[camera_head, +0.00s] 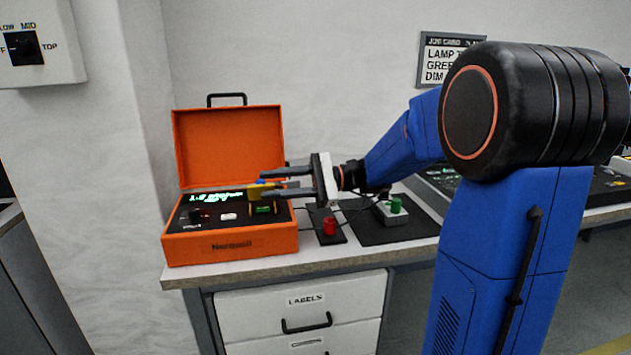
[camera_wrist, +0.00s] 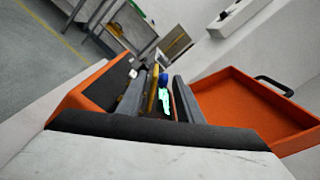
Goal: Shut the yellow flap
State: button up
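The yellow flap (camera_head: 283,187) appears raised above the panel of the open orange case. In the wrist view the yellow flap (camera_wrist: 152,94) shows nearly edge-on as a narrow strip between my fingers. My gripper (camera_head: 261,186) is over the right part of the case, reaching in from the right. Its fingers are apart in the wrist view (camera_wrist: 160,80), with a gap beside the flap. I cannot tell whether either finger touches the flap. A blue part (camera_wrist: 163,80) shows beside the flap. The flap's hinge is hidden.
The orange case (camera_head: 230,246) stands on the bench with its lid (camera_head: 229,145) upright behind the panel. A red knob (camera_head: 329,226) and a green knob (camera_head: 396,205) with cables stand to the right. A wall switch box (camera_head: 42,45) hangs at upper left.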

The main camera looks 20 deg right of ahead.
jog(key=s+d, duration=0.2)
jog(key=d, duration=0.8)
jog(key=shift+d, duration=0.25)
